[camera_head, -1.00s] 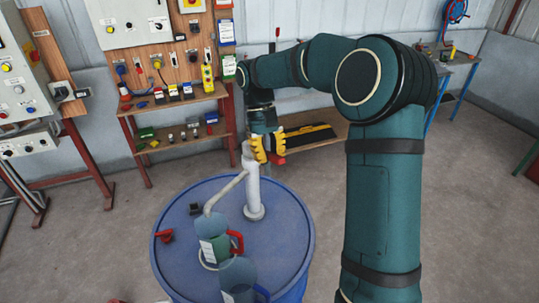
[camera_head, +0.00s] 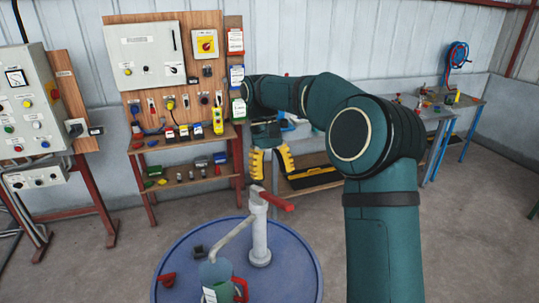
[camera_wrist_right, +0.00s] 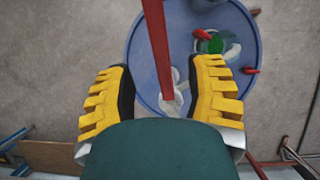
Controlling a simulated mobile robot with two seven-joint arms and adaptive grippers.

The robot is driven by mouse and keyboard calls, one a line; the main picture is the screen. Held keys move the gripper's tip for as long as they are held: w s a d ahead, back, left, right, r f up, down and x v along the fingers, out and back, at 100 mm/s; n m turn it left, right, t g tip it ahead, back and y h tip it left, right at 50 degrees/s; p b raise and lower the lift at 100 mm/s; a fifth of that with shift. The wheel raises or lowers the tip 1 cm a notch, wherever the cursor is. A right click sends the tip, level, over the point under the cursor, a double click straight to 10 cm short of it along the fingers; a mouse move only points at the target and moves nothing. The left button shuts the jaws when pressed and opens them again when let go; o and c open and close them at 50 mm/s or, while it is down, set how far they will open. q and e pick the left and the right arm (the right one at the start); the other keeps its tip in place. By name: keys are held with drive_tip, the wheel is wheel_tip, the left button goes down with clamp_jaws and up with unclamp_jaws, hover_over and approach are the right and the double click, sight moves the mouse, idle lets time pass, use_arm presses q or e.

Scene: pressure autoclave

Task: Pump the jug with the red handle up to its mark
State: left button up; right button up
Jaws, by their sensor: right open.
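The jug with the red handle (camera_head: 215,278) stands on the blue drum (camera_head: 304,262), below the pump spout; the frame bottom cuts it off. In the wrist view the jug (camera_wrist_right: 215,45) shows green inside; its mark cannot be read. The pale pump (camera_head: 260,238) stands upright on the drum. Its red lever (camera_head: 278,201) points right, and in the wrist view the lever (camera_wrist_right: 158,45) runs between my fingers in the picture. My right gripper (camera_head: 271,164) is open and empty, above the lever and apart from it. My left gripper is not in view.
A red piece (camera_head: 168,280) and a dark block (camera_head: 198,250) lie on the drum's left side. Behind are a shelf stand (camera_head: 190,147) with a tool board, a low bench (camera_head: 312,180) and a blue-legged workbench (camera_head: 440,125). The floor right of the drum is clear.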

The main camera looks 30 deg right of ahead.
drive_tip(key=shift+v, duration=2.35)
